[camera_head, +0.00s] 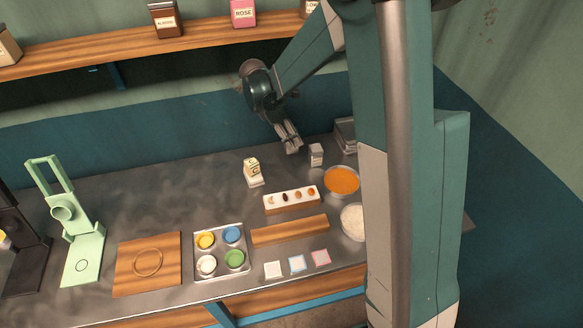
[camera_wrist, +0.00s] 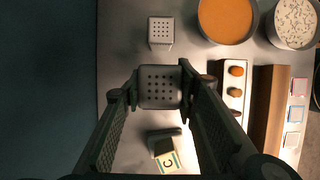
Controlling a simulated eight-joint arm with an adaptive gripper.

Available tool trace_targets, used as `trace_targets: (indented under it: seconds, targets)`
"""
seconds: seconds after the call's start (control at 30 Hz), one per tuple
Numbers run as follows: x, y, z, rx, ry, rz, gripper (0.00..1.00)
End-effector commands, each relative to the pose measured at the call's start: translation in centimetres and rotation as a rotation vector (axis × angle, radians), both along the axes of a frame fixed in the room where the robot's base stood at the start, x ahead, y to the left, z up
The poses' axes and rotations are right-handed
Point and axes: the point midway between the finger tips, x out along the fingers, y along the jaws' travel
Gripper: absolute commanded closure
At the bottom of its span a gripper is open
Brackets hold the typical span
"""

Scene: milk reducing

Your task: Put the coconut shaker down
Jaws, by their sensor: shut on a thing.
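My gripper (camera_head: 291,146) is over the back of the steel counter and points down. In the wrist view its two fingers (camera_wrist: 160,92) are shut on a grey shaker with a square, perforated top, which I take as the coconut shaker (camera_wrist: 160,87). No lettering on it is readable. In the head view the fingers largely hide it, and I cannot tell if its base touches the counter. A second grey perforated shaker (camera_head: 316,155) stands to the right of my gripper; it also shows in the wrist view (camera_wrist: 160,31).
An orange-filled bowl (camera_head: 342,181), a white-filled bowl (camera_head: 354,222) and a small rack (camera_head: 291,201) are nearer the front. Grey stacked containers (camera_head: 345,134) stand at the back right. The counter (camera_head: 165,195) further left is clear.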

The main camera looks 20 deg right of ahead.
Motion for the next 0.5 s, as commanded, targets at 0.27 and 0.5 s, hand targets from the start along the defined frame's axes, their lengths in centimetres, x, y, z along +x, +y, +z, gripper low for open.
trace_targets:
  seconds: [0.27,0.5]
  targets:
    - [0.0,0.0,-0.3,0.0,0.0,-0.002,0.84]
    - [0.0,0.0,-2.8,0.0,0.0,-0.002,0.84]
